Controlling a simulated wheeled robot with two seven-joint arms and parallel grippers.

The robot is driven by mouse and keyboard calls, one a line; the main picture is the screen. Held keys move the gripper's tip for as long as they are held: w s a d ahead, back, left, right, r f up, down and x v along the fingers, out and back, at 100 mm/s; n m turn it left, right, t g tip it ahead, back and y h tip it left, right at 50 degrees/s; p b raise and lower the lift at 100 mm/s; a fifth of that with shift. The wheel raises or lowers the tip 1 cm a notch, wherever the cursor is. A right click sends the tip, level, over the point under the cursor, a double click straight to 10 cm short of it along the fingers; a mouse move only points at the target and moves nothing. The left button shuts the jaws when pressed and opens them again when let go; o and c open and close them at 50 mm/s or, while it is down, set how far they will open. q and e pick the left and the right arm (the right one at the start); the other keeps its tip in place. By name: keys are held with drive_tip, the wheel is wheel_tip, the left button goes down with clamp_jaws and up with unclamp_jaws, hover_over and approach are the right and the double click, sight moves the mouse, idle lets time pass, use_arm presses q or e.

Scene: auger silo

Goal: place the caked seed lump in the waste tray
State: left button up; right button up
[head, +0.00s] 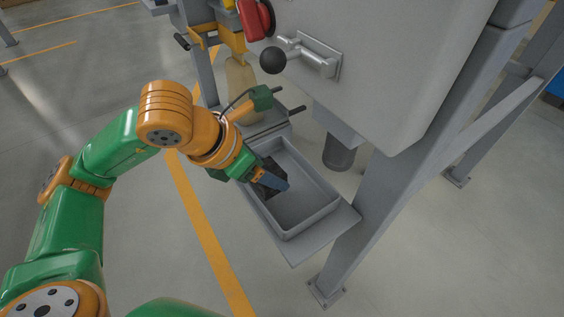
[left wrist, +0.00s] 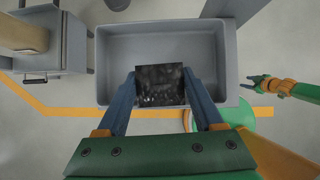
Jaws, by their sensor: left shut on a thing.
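The caked seed lump (left wrist: 161,85) is a dark, speckled block. In the left wrist view it sits between the two blue fingers of my left gripper (left wrist: 161,92), which is shut on it. In the head view my left gripper (head: 276,179) reaches into the grey waste tray (head: 310,202) from the left, and the fingers partly hide the lump. The left wrist view shows the lump over the near part of the tray (left wrist: 204,55); I cannot tell if it touches the floor. My right gripper (left wrist: 258,82) is small at the right of that view, its fingers apart and empty.
The tray stands on a grey shelf (head: 294,250) beside a slanted leg (head: 385,205). The silo body (head: 400,70) with a black-knobbed handle (head: 273,60) and a spout (head: 339,153) hang above and behind. A tan sack (head: 240,87) stands behind the arm. The tray's far part is empty.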

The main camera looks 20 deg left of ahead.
sight(283, 175)
use_arm(q)
drive_tip(key=shift+w+d, duration=0.45)
drive_tip(key=shift+w, duration=0.2)
drive_tip(key=shift+w+d, duration=0.4)
drive_tip(key=shift+w, duration=0.2)
wheel_tip(283, 175, down, 3)
drive_tip(key=shift+w+d+b, duration=0.1)
drive_tip(key=shift+b, duration=0.2)
drive_tip(key=shift+f, duration=0.3)
drive_tip(key=o, duration=1)
drive_tip(key=shift+f, duration=0.1)
drive_tip(key=o, duration=0.4)
